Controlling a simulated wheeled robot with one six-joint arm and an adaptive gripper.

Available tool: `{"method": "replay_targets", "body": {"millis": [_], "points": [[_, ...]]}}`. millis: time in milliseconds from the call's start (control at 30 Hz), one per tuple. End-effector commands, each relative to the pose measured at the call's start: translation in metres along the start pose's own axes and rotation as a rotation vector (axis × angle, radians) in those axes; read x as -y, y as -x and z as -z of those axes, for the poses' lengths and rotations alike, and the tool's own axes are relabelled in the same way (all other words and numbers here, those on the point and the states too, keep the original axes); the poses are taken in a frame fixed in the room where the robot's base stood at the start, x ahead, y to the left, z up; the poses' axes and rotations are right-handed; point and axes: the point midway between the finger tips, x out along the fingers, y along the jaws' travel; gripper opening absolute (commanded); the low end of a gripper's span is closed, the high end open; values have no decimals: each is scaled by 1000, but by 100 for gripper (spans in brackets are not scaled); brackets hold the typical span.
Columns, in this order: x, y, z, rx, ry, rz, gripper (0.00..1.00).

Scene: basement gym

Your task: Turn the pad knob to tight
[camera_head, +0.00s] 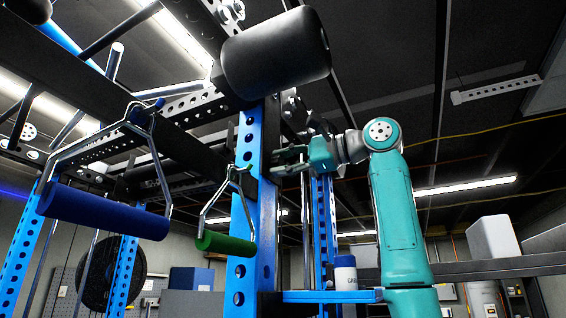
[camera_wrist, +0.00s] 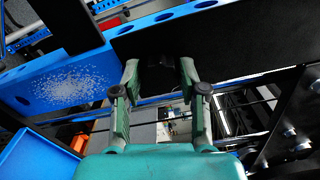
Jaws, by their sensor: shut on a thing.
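My gripper (camera_head: 284,161) reaches in from the right, beside a blue perforated upright (camera_head: 245,215). In the wrist view my gripper (camera_wrist: 159,76) has its two green fingers a short way apart, one on each side of a small dark shape. I take this for the pad knob (camera_wrist: 160,77), held between the fingertips. It is nearly black against the black beam, so its outline and the way it is turned cannot be made out. In the head view the fingers and the upright hide it. A black roller pad (camera_head: 276,55) sits above the gripper.
A blue handle (camera_head: 105,212) and a green handle (camera_head: 226,244) hang on metal triangles left of the upright. A blue flat panel (camera_wrist: 35,160) lies at lower left in the wrist view.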

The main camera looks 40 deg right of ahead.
Motion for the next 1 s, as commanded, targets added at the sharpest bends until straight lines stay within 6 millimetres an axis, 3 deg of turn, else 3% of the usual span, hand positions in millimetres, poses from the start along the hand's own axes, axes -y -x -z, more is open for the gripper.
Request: {"method": "replay_targets", "body": {"millis": [500,533,633,1000], "points": [[-1,0,1,-1,-24,-3,7],[-1,0,1,-2,-24,-3,44],[-1,0,1,-1,-23,-2,67],[0,4,1,-2,-21,0,67]]}}
